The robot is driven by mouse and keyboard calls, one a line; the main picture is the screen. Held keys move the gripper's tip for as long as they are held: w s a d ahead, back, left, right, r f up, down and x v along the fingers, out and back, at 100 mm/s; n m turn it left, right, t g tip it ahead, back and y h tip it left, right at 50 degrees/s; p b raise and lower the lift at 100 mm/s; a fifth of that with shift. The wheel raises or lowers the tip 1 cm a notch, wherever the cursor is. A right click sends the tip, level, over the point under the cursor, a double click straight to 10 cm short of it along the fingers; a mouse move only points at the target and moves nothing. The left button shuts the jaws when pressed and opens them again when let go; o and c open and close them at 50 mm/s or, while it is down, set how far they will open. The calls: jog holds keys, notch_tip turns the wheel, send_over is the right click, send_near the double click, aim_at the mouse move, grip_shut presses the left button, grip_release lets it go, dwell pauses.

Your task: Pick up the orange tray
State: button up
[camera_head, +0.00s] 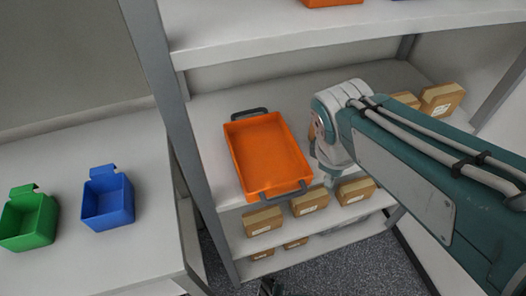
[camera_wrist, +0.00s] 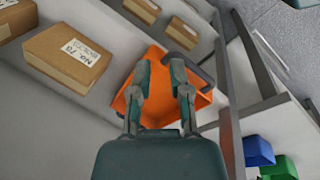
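The orange tray (camera_head: 268,155) lies empty on a middle shelf in the head view, with a dark handle at its far end (camera_head: 249,114) and another at its near end (camera_head: 283,191). In the wrist view the tray (camera_wrist: 205,101) shows behind and around my fingers, partly hidden by them. My gripper (camera_wrist: 162,60) is open, its two fingers apart with nothing held between them. In the head view my wrist is just right of the tray, and my fingers are mostly hidden there. I cannot tell whether they touch the tray.
Several cardboard boxes (camera_head: 310,200) stand on the shelf below and beside my arm. A grey rack post (camera_head: 190,130) rises left of the tray. A blue bin (camera_head: 107,200) and a green bin (camera_head: 28,222) stand on the table at left. Another shelf (camera_head: 300,32) hangs above.

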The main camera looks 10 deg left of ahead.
aim_at(279, 185)
jog(key=a+f+n, duration=0.1)
jog(key=a+n, duration=0.2)
jog(key=a, duration=0.1)
jog(key=a+f+n+h, duration=0.1)
jog(key=a+f+n, duration=0.1)
jog(key=a+n, duration=0.2)
jog(key=a+f+n+h, duration=0.1)
jog(key=a+n, duration=0.2)
jog(key=a, duration=0.1)
jog(key=shift+w+a+f, duration=0.1)
jog(key=shift+w+f, duration=0.3)
jog(key=shift+f+n+h, duration=0.15)
jog(key=shift+n+h, duration=0.15)
jog(key=x, duration=0.7)
jog(key=shift+w+a+f, duration=0.1)
jog(key=shift+a+f, duration=0.1)
grip_shut()
